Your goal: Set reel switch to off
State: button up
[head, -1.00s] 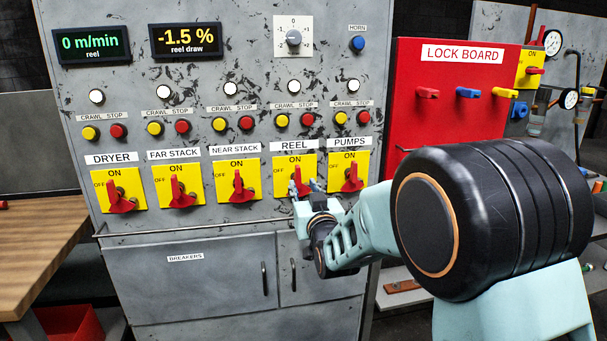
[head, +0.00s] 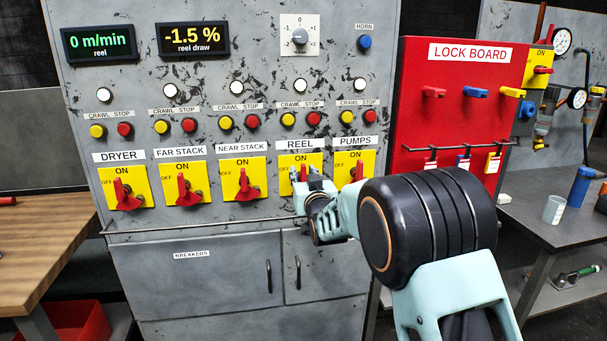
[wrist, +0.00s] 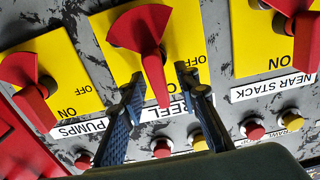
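The reel switch is a red handle on a yellow plate (head: 287,161) under the REEL label. In the wrist view, which is upside down, the red handle (wrist: 151,62) points toward the REEL label, the ON side; OFF is printed to one side. My gripper (head: 308,180) is at this switch and hides the lower part of its plate. In the wrist view my gripper (wrist: 162,78) has its two fingers apart, one on each side of the handle's tip. Gaps show between the fingers and the handle, so it is open around it.
The near stack switch (head: 243,186) and the pumps switch (head: 357,172) sit close on either side. Crawl and stop buttons are in a row above. A horizontal rail (head: 200,226) runs below the switches. The red lock board (head: 415,120) is at the right.

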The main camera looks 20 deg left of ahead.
jog(key=shift+c, duration=0.6)
grip_shut()
jog(key=shift+a+f+b, duration=0.1)
jog(key=shift+b, duration=0.4)
jog(key=shift+s+a+f+n+b, duration=0.25)
jog(key=shift+a+f+n+b, duration=0.15)
jog(key=shift+n+b, duration=2.5)
jog(key=shift+s+a+f+n+b, duration=0.25)
jog(key=shift+f+n+b, duration=0.2)
jog(key=shift+n+b, duration=2.4)
jog(key=shift+s+a+f+n+b, duration=0.2)
jog(key=shift+a+f+n+b, duration=0.2)
jog(key=shift+n+b, duration=2.5)
jog(key=shift+n, duration=0.35)
